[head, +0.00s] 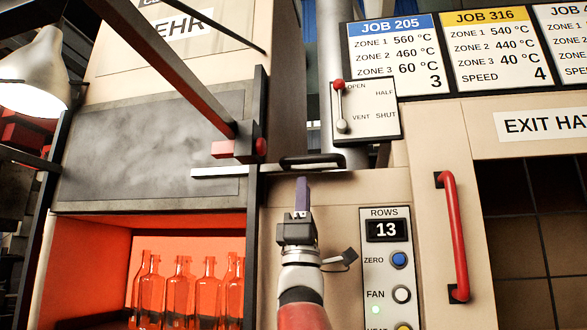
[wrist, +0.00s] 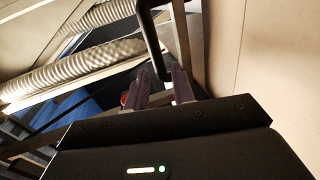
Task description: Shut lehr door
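The lehr door (head: 150,150) is a dark grey panel in the head view, raised above the glowing orange opening with several bottles inside. A pale bar (head: 225,172) runs from its right edge toward a black handle (head: 313,160). My gripper (head: 303,182) points up just below the handle, its fingers seen edge-on. In the wrist view, the purple-grey fingers (wrist: 160,88) stand apart, and the black handle (wrist: 152,40) reaches down to the space between their tips. I cannot tell whether they touch it. The gripper is open.
A panel with a red-knobbed lever (head: 339,86) is above the handle. A rows panel with buttons (head: 387,285) and a red upright handle (head: 452,240) are to the right. A lamp (head: 35,75) hangs at upper left. A dark diagonal beam (head: 165,60) crosses to the door's right edge.

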